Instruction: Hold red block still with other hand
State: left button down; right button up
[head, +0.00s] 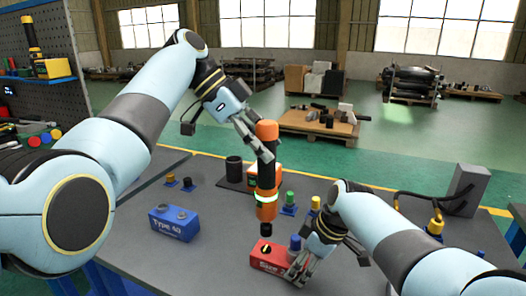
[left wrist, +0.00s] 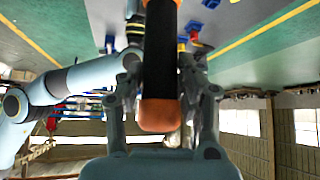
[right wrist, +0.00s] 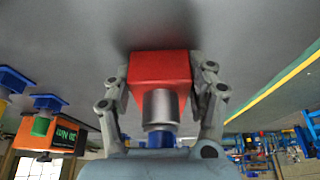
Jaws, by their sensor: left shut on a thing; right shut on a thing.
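My right gripper (head: 296,268) is shut on the block's right end. In the right wrist view the red block (right wrist: 160,68) sits between both fingers, with a silver collar and blue cap towards the camera. My left gripper (head: 258,140) is shut on an upright orange and black power tool (head: 266,205) with a lit green band. Its black grip (left wrist: 160,50) is between the fingers in the left wrist view. The tool's black tip is above the table, behind the block.
A blue block (head: 174,223) labelled "Type 40" stands on the table at left. Small yellow, green and blue fittings (head: 289,201) and a black cylinder (head: 233,170) stand behind. A grey box (head: 467,188) with cables is at right. Table between the blue and red blocks is clear.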

pick_arm(q)
jog(key=shift+r, duration=0.1)
pick_arm(e)
jog(key=o, duration=1.5)
jog(key=shift+c, duration=0.2)
